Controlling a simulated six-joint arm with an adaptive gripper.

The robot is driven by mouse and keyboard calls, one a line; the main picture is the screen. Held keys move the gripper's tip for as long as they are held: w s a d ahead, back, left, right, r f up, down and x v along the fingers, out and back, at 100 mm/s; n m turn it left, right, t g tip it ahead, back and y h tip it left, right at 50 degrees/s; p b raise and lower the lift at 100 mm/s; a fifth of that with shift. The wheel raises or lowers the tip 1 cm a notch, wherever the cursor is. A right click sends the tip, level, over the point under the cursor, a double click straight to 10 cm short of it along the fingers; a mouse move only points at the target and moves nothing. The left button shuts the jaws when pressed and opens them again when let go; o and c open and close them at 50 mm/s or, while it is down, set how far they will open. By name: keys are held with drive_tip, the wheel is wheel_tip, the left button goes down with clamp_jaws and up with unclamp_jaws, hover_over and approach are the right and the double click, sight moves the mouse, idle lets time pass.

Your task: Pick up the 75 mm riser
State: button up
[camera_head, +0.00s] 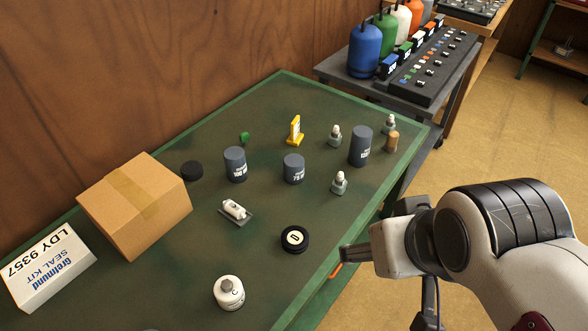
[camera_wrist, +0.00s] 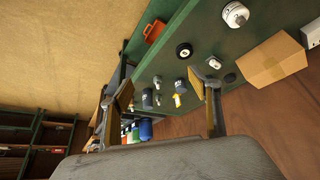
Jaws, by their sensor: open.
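The 75 mm riser (camera_head: 293,169) is a short blue-grey cylinder with white lettering. It stands upright on the green bench, between the 100 mm riser (camera_head: 235,164) on its left and a taller grey riser (camera_head: 361,147) on its right. In the wrist view the short riser (camera_wrist: 181,84) shows small, between my spread fingers. My gripper (camera_head: 376,232) is open and empty. It is at the bench's right edge, well apart from the riser, and is partly hidden by its own body in the head view.
Near the riser stand a yellow stand (camera_head: 295,131), small grey-white bottles (camera_head: 339,183) and a black disc marked D (camera_head: 295,238). A cardboard box (camera_head: 134,205) and a seal kit box (camera_head: 48,268) stand at left. A cart (camera_head: 432,72) with coloured bottles is beyond the bench.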

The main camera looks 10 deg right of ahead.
drive_tip(key=n+t+y, duration=0.1)
drive_tip(key=t, duration=0.4)
hover_over(295, 171)
drive_tip(key=s+d, duration=0.4)
drive_tip(key=s, duration=0.5)
wheel_tip(295, 171, down, 12)
drive_tip(key=w+a+f, duration=0.1)
drive_tip(key=f, duration=0.2)
drive_tip(key=w+a+f+t, duration=0.1)
drive_tip(key=w+f, duration=0.1)
drive_tip(key=f, duration=0.1)
drive_tip(key=w+f+n+t+y, duration=0.1)
drive_tip(key=f, duration=0.2)
drive_tip(key=shift+w+a+f, duration=0.3)
drive_tip(key=shift+a, duration=0.1)
drive_tip(key=shift+w+a+f+t, duration=0.1)
drive_tip(key=shift+a+f+t, duration=0.05)
drive_tip(key=shift+f, duration=0.3)
drive_tip(key=shift+a+f+t, duration=0.1)
drive_tip(key=shift+f+t, duration=0.05)
drive_tip(key=shift+f, duration=0.25)
drive_tip(key=shift+w, duration=0.1)
drive_tip(key=shift+x, duration=1.2)
